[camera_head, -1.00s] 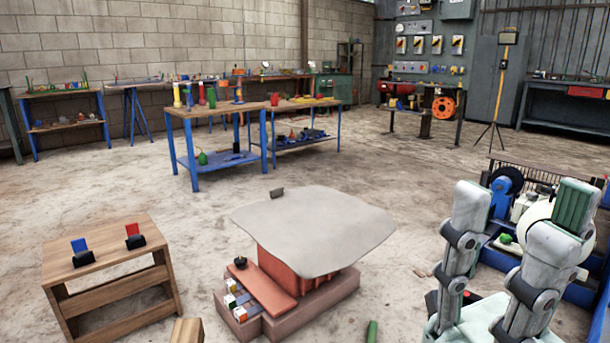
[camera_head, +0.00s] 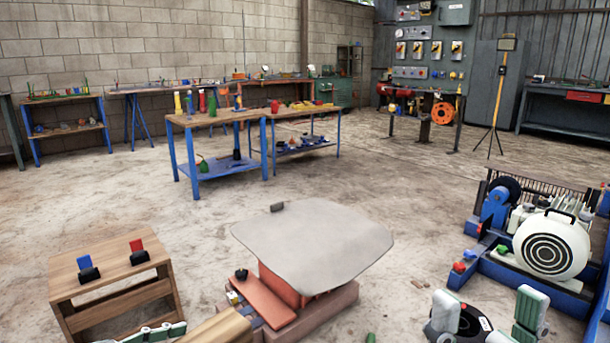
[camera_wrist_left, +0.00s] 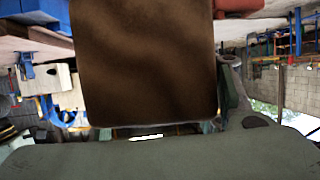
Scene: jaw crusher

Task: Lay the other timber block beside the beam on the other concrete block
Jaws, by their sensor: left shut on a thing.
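A pale timber block (camera_head: 222,329) shows at the bottom edge of the head view, cut off by the frame. My left gripper (camera_head: 160,333) is beside it, with one green-padded finger showing, and is shut on the block. In the left wrist view the block (camera_wrist_left: 145,60) fills the upper middle as a brown face, held clear of the floor. My right gripper (camera_head: 488,310) is empty at the bottom right, its two green-padded fingers apart. I cannot make out the beam or tell which block is the other concrete block.
A grey plate (camera_head: 312,245) stands on a reddish support (camera_head: 285,288) over a pinkish base (camera_head: 335,300). A wooden stand (camera_head: 108,262) with two switches is at the left. The blue-framed machine (camera_head: 520,275) is at the right. Open floor lies behind the plate.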

